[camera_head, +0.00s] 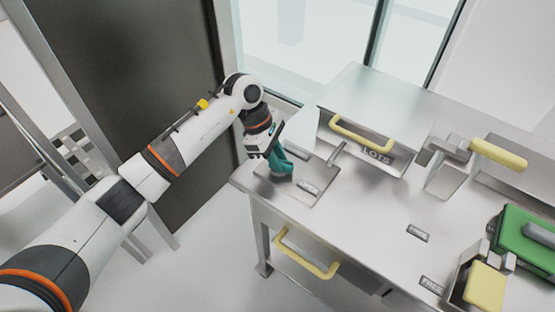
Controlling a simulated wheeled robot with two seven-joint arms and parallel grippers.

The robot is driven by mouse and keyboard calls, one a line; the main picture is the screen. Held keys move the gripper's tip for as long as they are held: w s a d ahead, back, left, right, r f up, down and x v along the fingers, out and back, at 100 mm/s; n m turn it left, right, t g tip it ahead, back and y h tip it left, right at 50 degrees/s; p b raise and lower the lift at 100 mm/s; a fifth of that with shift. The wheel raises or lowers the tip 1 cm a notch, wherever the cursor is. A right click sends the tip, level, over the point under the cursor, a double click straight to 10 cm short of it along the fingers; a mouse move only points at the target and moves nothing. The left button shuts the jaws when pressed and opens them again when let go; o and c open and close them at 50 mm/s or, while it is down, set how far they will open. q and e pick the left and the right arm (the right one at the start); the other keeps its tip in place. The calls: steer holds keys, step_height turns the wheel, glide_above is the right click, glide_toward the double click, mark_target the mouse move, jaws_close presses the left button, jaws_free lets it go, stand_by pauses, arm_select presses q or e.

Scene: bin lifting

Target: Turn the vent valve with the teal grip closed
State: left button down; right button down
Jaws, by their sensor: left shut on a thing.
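The teal grip (281,161) of the vent valve shows at the left end of the metal bench, above a small plate (309,188) with a label. My left gripper (275,152) is at the grip and shut on it, coming down from the upper left. The fingers partly cover the grip, so the valve's exact turn angle is hard to tell. A thin metal rod (337,153) sticks up at the right of the plate. My right gripper is not in view.
A metal box labelled LOTS with a yellow handle (361,134) stands behind. A yellow-handled lever (497,153), a green object (526,236) and a yellow block (486,287) are at the right. A yellow drawer handle (307,259) juts from the bench front. The bench middle (375,205) is clear.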

arm_select(q)
steer(key=n+t+b, duration=0.1)
steer(key=n+b, duration=0.1)
steer(key=n, duration=0.1)
steer(key=shift+f+n+t, duration=0.1)
steer(key=shift+n+t, duration=0.2)
steer(key=shift+n, duration=0.1)
steer(key=n+t+b, duration=0.1)
steer(key=n+b, duration=0.1)
steer(key=n, duration=0.1)
steer(key=shift+s+n, duration=0.15)
steer(key=shift+n, duration=0.15)
steer(key=n+b, duration=0.1)
steer(key=n+t+b, duration=0.1)
steer(key=n, duration=0.1)
steer(key=shift+s+n+t+y, duration=0.1)
steer(key=shift+n+t+y, duration=0.2)
steer(key=shift+d+n+t+y+b, duration=0.1)
steer(key=shift+n+t+y+b, duration=0.45)
steer(key=shift+n+b, duration=1.05)
steer(key=shift+n, duration=0.4)
steer(key=c, duration=1.2)
jaws_free()
steer(key=shift+c, duration=0.2)
steer(key=shift+s+r, duration=0.1)
steer(key=shift+r, duration=0.1)
